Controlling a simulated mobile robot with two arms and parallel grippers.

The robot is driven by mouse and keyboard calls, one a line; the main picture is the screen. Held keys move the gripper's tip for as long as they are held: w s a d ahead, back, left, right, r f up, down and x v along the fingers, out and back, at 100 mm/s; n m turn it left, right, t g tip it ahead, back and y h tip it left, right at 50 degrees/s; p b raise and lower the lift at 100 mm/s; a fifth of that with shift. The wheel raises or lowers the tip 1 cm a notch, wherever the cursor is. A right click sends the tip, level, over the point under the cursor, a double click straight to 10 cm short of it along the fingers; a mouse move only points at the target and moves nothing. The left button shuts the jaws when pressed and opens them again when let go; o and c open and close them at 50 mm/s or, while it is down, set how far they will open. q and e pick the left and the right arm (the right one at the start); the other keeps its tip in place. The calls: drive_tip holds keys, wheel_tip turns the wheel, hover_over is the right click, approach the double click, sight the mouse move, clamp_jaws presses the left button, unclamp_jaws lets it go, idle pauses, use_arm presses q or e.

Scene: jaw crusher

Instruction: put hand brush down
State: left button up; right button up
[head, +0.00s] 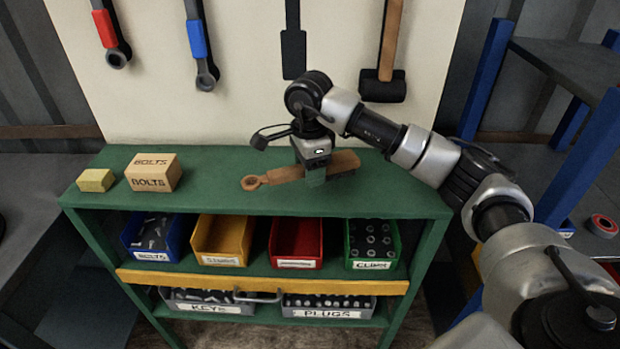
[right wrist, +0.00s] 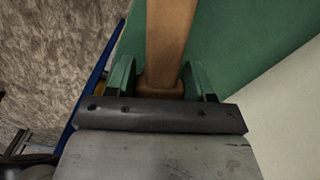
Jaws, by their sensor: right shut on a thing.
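The wooden hand brush (head: 278,176) lies level at the green bench top, with its ringed handle end to the left and its wider part to the right. I cannot tell if it touches the top or is just above it. My right gripper (head: 315,177) points down from above and is shut on the brush near its middle. In the right wrist view the brush (right wrist: 168,38) runs up between the two green fingers of the right gripper (right wrist: 161,76). My left gripper is not in view.
A bolts box (head: 153,173) and a small yellowish block (head: 95,180) stand at the left of the green bench top (head: 220,165). Tools hang on the board behind, including a mallet (head: 383,88). Bins sit on the shelf below. A blue-framed rack (head: 490,75) stands right.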

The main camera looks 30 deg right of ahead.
sight(309, 194)
wheel_tip(309, 194, down, 3)
drive_tip(key=shift+f+p, duration=0.2)
drive_tip(key=shift+p, duration=0.35)
drive_tip(key=shift+f, duration=0.3)
drive_tip(key=shift+f, duration=0.2)
drive_tip(key=o, duration=1)
drive_tip(key=shift+c, duration=0.2)
drive_tip(key=shift+r, duration=0.2)
